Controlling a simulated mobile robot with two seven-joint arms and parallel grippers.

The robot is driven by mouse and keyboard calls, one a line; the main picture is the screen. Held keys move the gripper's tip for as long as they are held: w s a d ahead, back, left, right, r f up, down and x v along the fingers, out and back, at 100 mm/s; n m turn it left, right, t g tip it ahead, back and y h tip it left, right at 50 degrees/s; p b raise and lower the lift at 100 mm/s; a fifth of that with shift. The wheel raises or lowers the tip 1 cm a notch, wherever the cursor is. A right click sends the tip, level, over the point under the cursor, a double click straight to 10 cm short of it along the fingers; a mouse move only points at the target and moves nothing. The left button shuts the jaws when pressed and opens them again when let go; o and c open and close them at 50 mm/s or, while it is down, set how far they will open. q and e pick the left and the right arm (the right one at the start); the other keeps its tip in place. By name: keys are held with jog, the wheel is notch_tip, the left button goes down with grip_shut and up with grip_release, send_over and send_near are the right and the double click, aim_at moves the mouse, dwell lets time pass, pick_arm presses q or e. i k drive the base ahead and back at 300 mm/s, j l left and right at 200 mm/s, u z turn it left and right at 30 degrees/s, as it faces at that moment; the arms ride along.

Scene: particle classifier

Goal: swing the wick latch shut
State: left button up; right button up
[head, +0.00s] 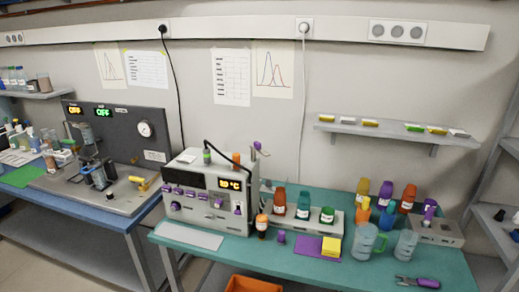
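The grey-white classifier box (210,194) stands on the left part of the teal table, with a lit display reading about 20 °C. A small purple-topped metal lever (257,147) stands up at its upper right; it may be the wick latch, but I cannot tell. Green-topped (207,156) and orange-topped (236,159) parts sit on its top, and a black hose arches beside them. Purple knobs and switches line its front. Whether any latch is open or shut is too small to tell. Neither of my grippers is in view.
A rack (304,215) with several capped bottles stands right of the box. A yellow sponge-like block (331,247), beakers (364,240) and purple-handled pliers (418,282) lie farther right. A dark panel station (120,135) stands on the left bench. The table's front middle is fairly clear.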

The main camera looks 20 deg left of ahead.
aim_at(257, 146)
jog(key=i+l, duration=0.55)
jog(key=i+l+u, duration=0.15)
jog(key=i+l, duration=0.45)
jog(key=l, duration=0.1)
